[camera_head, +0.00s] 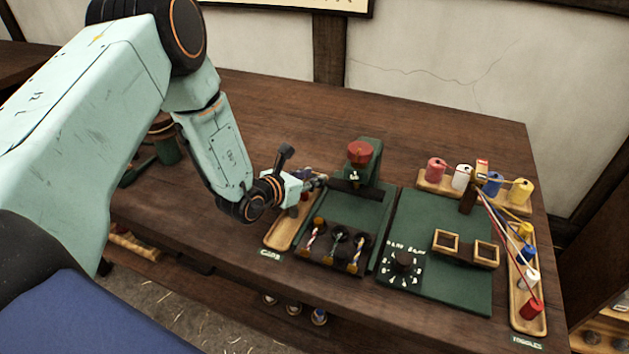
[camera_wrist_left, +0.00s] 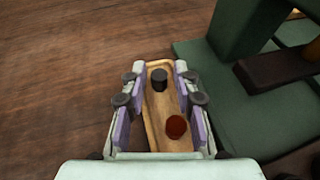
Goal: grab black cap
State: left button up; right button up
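The black cap (camera_wrist_left: 159,80) lies in the wooden tray (camera_wrist_left: 153,121) in the left wrist view, near the tray's far end. A brown-red cap (camera_wrist_left: 176,126) sits in the same tray, closer to my wrist. My left gripper (camera_wrist_left: 164,88) is open above the tray, its fingers on either side of it. No cap appears held between the fingers. In the head view my left gripper (camera_head: 312,183) is over the far part of the tray (camera_head: 281,235), and the black cap cannot be made out there. My right gripper is not in view.
A green press-like stand with a red knob (camera_head: 359,153) is just right of the gripper. A dark rack (camera_head: 331,258) with striped pieces stands in front. Colored spools (camera_head: 462,178) and a dial (camera_head: 403,262) are farther right. The table behind the tray is clear.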

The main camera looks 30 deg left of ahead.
pick_arm(q)
jog(key=shift+a, duration=0.15)
jog(key=shift+w+d, duration=0.1)
jog(key=shift+d, duration=0.1)
jog(key=c, duration=0.3)
jog(key=shift+a, duration=0.15)
grip_shut()
